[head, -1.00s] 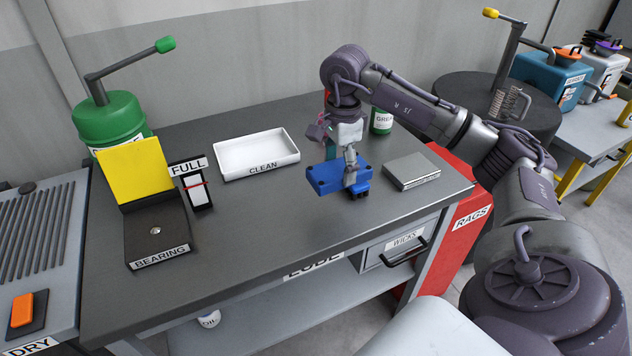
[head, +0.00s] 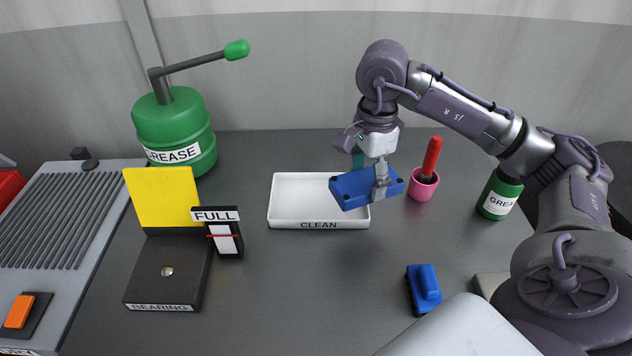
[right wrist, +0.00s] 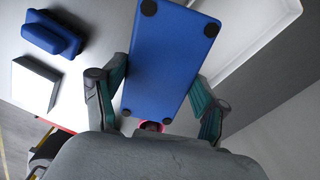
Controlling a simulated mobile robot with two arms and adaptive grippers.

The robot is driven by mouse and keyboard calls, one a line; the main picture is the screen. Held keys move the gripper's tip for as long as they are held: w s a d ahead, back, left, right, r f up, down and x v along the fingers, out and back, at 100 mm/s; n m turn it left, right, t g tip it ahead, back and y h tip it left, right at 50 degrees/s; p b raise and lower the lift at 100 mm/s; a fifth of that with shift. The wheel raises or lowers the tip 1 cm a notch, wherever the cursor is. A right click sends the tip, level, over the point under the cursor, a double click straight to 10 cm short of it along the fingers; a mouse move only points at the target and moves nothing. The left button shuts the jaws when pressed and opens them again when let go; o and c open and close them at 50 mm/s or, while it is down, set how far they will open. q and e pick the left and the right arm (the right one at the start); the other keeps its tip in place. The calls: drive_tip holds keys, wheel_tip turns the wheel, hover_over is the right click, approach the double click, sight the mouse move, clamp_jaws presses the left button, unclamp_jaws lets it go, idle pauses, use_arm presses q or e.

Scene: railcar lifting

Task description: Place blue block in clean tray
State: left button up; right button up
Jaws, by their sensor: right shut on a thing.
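My right gripper (head: 380,182) is shut on the blue block (head: 348,190), a flat slab with dark round feet. The block is tilted in the head view and held in the air, over or just in front of the right part of the clean tray. The white tray (head: 296,196), labelled CLEAN, stands on the grey bench and looks empty where visible; the block hides its right part. In the right wrist view the block (right wrist: 172,62) lies between the fingers (right wrist: 158,90), with the tray (right wrist: 262,28) beyond it at upper right. My left gripper is not in view.
A pink cup (head: 423,187) with a red-handled tool stands right of the tray. A smaller blue-handled object (head: 427,286) lies front right. A FULL gauge (head: 225,240) and a BEARING stand (head: 165,270) are at left. The bench between is clear.

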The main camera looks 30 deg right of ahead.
sight(318, 202)
drive_tip(key=w+a+f+p, duration=0.1)
drive_tip(key=w+f, duration=0.1)
drive_tip(key=w, duration=0.1)
drive_tip(key=w+a+f+p, duration=0.1)
drive_tip(key=w, duration=0.2)
drive_tip(key=w+a+f, duration=0.1)
drive_tip(key=w+f, duration=0.1)
drive_tip(key=w, duration=0.1)
drive_tip(key=shift+w+a+f+p, duration=0.3)
drive_tip(key=shift+a+p, duration=0.05)
drive_tip(key=shift+p, duration=0.05)
drive_tip(key=shift+w+f, duration=0.4)
drive_tip(key=shift+w, duration=0.1)
drive_tip(key=shift+a+f, duration=0.1)
drive_tip(key=shift+f, duration=0.15)
wheel_tip(318, 202, down, 3)
drive_tip(key=shift+f+p, duration=0.15)
drive_tip(key=shift+p, duration=0.55)
drive_tip(key=shift+f, duration=0.25)
drive_tip(key=o, duration=1.4)
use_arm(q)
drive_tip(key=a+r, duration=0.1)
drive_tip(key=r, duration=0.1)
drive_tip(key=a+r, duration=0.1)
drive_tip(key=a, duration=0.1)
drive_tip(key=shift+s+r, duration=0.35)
